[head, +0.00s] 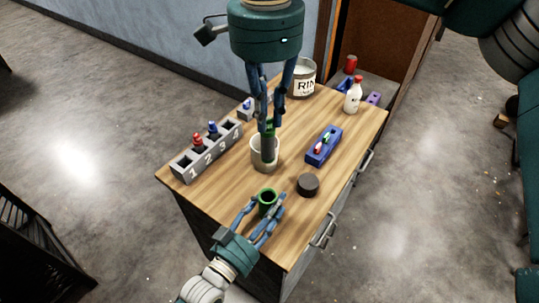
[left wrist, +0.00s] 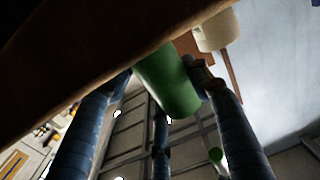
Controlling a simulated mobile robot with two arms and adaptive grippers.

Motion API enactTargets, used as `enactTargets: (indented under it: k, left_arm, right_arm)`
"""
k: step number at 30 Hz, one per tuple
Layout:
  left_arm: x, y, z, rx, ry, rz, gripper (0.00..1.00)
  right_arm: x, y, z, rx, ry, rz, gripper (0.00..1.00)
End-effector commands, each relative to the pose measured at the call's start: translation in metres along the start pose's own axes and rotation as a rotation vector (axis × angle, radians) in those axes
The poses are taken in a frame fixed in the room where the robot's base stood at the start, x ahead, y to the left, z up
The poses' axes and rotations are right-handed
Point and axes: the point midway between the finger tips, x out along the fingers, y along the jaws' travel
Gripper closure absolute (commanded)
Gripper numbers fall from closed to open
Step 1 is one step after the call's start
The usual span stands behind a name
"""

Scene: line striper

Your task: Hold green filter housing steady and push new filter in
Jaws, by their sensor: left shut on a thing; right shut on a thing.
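The green filter housing (head: 267,197) is an open-topped cylinder near the front edge of the wooden table. My left gripper (head: 268,207) is shut on it from the front; in the left wrist view the green housing (left wrist: 168,80) sits between the two fingers. My right gripper (head: 268,130) points down from above and is shut on the new filter (head: 267,148), a dark grey cylinder with a green top. The filter is behind the housing in the picture, at the mouth of a pale cup (head: 264,164). I cannot tell how much of it is inside the cup.
A grey numbered rack (head: 205,153) holding red and blue pieces stands left. A blue tray (head: 323,146) and a dark round puck (head: 308,185) lie right. A RIN-labelled container (head: 302,80) and a white bottle (head: 353,96) stand at the back.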

Motion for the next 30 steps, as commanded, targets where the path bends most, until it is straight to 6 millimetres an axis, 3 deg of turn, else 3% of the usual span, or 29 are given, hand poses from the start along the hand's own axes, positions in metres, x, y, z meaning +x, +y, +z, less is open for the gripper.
enactTargets:
  k: [3, 7, 30]
  left_arm:
    - [0.000, 0.000, -0.001, 0.000, 0.003, 0.000, 0.89]
    - [0.000, 0.000, -0.002, 0.000, 0.003, 0.000, 0.89]
    - [0.000, 0.000, -0.002, 0.000, 0.004, 0.000, 0.89]
  right_arm:
    - [0.036, 0.001, 0.000, -0.018, -0.003, 0.005, 1.00]
    - [0.060, 0.002, 0.002, -0.031, -0.005, -0.001, 1.00]
    - [0.120, 0.002, 0.003, -0.034, -0.004, -0.004, 1.00]
